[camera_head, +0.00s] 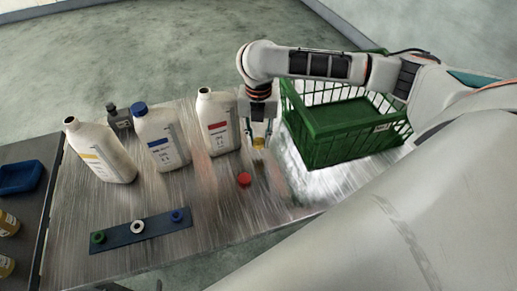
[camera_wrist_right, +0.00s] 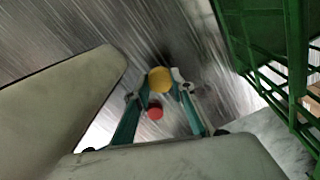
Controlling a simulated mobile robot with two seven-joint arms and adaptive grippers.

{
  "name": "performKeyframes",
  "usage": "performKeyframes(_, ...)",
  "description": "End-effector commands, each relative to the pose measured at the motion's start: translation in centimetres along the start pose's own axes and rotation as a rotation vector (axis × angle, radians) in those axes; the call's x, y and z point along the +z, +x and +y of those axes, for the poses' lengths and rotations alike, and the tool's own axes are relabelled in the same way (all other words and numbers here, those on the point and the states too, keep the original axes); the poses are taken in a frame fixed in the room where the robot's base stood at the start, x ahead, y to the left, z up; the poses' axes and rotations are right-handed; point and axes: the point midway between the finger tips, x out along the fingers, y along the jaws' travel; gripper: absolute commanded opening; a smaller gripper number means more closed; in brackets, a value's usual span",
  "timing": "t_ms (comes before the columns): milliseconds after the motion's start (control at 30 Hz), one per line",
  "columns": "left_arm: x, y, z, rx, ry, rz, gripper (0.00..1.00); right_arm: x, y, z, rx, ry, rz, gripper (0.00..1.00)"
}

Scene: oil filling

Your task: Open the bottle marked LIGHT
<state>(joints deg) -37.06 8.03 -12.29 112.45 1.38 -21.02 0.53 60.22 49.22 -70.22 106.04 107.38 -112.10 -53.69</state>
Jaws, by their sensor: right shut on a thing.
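Three white bottles stand in a row on the metal table. The left bottle (camera_head: 100,155) has a yellow label and an open neck. The middle bottle (camera_head: 162,140) has a blue label and a blue cap (camera_head: 140,108) on it. The right bottle (camera_head: 218,125) has a red label and an open neck. The label words are too small to read, so I cannot tell which says LIGHT. My right gripper (camera_head: 259,136) is shut on a yellow cap (camera_head: 259,144), which also shows in the wrist view (camera_wrist_right: 160,79). A red cap (camera_head: 244,179) lies nearby on the table. My left gripper is not in view.
A green crate (camera_head: 340,145) stands just right of my right gripper. A blue strip (camera_head: 140,229) with three round pieces lies at the front left. A small dark grey bottle (camera_head: 119,117) stands behind the row. The table between the red cap and the strip is clear.

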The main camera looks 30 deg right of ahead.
Motion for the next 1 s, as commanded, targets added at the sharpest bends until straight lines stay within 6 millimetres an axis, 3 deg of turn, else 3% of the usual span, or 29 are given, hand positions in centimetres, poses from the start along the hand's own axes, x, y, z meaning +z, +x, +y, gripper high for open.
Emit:
performKeyframes(367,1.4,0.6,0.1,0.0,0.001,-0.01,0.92,-0.1,4.2,0.0,-0.001,0.001,0.002,0.0)
performKeyframes(767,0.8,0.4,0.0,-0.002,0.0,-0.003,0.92,0.0,4.6,0.0,0.0,0.0,0.0,0.0)
performKeyframes(800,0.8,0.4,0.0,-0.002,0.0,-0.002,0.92,0.0,4.6,0.0,0.0,0.0,0.0,0.26)
performKeyframes(867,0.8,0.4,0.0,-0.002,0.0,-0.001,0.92,0.0,4.6,0.0,0.0,0.0,0.0,0.41)
performKeyframes(1000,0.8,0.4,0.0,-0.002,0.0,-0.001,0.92,0.0,4.6,0.0,0.0,0.0,0.0,0.41)
